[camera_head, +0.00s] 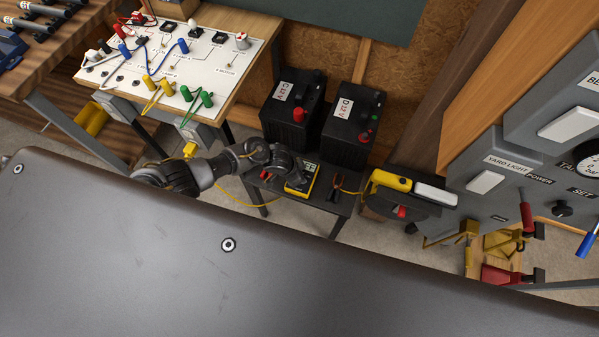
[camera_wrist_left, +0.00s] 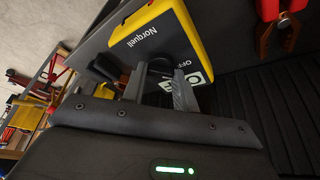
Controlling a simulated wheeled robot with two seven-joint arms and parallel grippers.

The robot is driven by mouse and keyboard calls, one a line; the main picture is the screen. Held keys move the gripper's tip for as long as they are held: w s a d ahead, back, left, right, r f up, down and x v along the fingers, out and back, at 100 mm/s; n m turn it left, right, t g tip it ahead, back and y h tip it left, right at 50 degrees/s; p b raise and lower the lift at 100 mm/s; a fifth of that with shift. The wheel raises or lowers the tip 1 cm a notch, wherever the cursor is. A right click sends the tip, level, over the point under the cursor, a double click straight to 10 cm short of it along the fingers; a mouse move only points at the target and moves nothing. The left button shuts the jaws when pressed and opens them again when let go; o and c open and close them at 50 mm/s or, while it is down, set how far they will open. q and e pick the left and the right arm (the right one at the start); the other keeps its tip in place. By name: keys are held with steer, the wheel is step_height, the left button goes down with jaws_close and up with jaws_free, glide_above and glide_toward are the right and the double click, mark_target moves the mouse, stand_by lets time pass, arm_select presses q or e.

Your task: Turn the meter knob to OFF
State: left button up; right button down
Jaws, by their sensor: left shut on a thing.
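The yellow and black meter (camera_head: 306,178) lies on a small dark stand in the head view. In the left wrist view the meter (camera_wrist_left: 196,22) shows its "Norquell" name and, beside my fingers, a white "OFF" label. My left gripper (camera_head: 288,181) reaches in from the left and is over the meter's face. In the left wrist view my left gripper (camera_wrist_left: 158,80) is shut on the dark knob (camera_wrist_left: 158,67), which is largely hidden between the fingers. I cannot tell which way its pointer faces. My right gripper is in neither view.
Two black batteries (camera_head: 291,123) stand behind the small stand (camera_head: 335,207). A red clamp (camera_wrist_left: 282,12) lies near the meter. A white wiring board (camera_head: 222,66) is at the left, a grey switch panel (camera_head: 480,145) at the right. A large dark surface (camera_head: 150,270) fills the foreground.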

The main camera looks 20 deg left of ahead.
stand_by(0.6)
arm_select(q)
steer(key=o, duration=1)
steer(key=shift+r, duration=0.15)
steer(key=p+v, duration=0.2)
steer(key=v, duration=0.8)
steer(key=shift+s+a+r+p, duration=0.1)
steer(key=shift+s+r+p, duration=0.1)
steer(key=shift+p, duration=0.15)
